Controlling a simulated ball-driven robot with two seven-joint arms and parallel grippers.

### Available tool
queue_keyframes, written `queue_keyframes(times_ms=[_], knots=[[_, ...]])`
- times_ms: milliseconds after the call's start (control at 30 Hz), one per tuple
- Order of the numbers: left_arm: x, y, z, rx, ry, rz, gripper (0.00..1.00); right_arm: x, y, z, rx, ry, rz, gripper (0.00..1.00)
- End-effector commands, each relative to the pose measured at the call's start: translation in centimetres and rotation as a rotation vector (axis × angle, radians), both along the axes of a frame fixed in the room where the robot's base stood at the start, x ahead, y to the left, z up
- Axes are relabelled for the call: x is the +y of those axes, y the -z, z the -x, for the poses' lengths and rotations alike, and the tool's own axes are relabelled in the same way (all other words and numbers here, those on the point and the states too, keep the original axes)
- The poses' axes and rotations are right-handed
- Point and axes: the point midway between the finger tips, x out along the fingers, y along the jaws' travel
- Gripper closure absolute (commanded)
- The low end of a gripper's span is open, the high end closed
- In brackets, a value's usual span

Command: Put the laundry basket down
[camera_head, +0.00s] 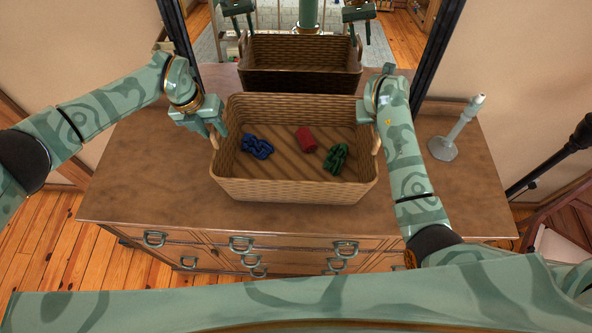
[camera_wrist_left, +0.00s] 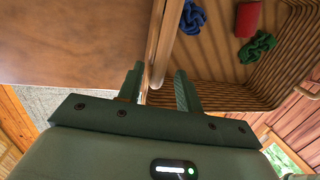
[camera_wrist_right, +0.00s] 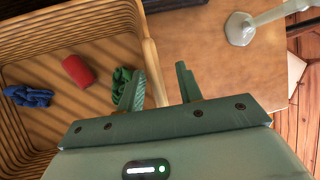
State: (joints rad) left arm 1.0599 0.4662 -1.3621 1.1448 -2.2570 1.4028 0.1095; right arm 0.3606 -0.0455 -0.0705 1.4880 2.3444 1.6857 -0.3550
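The tan woven laundry basket (camera_head: 290,190) is upright over the brown dresser top (camera_head: 150,180) and appears to rest on it. It holds a blue knotted cloth (camera_head: 257,147), a red rolled cloth (camera_head: 306,139) and a green knotted cloth (camera_head: 338,157). My left gripper (camera_head: 217,127) is at the basket's left handle. In the left wrist view its fingers (camera_wrist_left: 158,88) stand apart on either side of the handle, with gaps. My right gripper (camera_head: 367,115) is at the right handle. In the right wrist view its fingers (camera_wrist_right: 160,85) are also apart around the handle.
A dark-framed mirror (camera_head: 440,45) stands behind the basket and reflects it and my arms. A pale green candlestick (camera_head: 446,147) stands on the dresser right of the basket. The dresser top is clear on the left.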

Motion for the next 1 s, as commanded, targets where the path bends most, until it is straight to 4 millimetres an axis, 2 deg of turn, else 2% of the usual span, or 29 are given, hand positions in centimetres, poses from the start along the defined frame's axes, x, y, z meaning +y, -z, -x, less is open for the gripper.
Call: queue_keyframes(times_ms=[267,367,800,1000], knots=[[-0.1,-0.3,0.0,-0.001,0.001,0.001,0.65,0.1,-0.1,0.0,0.0,0.0,-0.001,0.65],[0.2,-1.2,-0.1,-0.003,0.002,0.001,0.65,0.1,-0.1,0.0,0.0,-0.001,-0.002,0.65],[1.9,-10.2,0.5,-0.003,0.001,0.001,0.65,0.1,-0.1,0.0,0.0,-0.002,-0.001,0.65],[2.3,-11.8,0.7,0.0,0.0,0.0,0.65,0.2,-0.5,0.1,-0.001,-0.001,-0.002,0.65]])
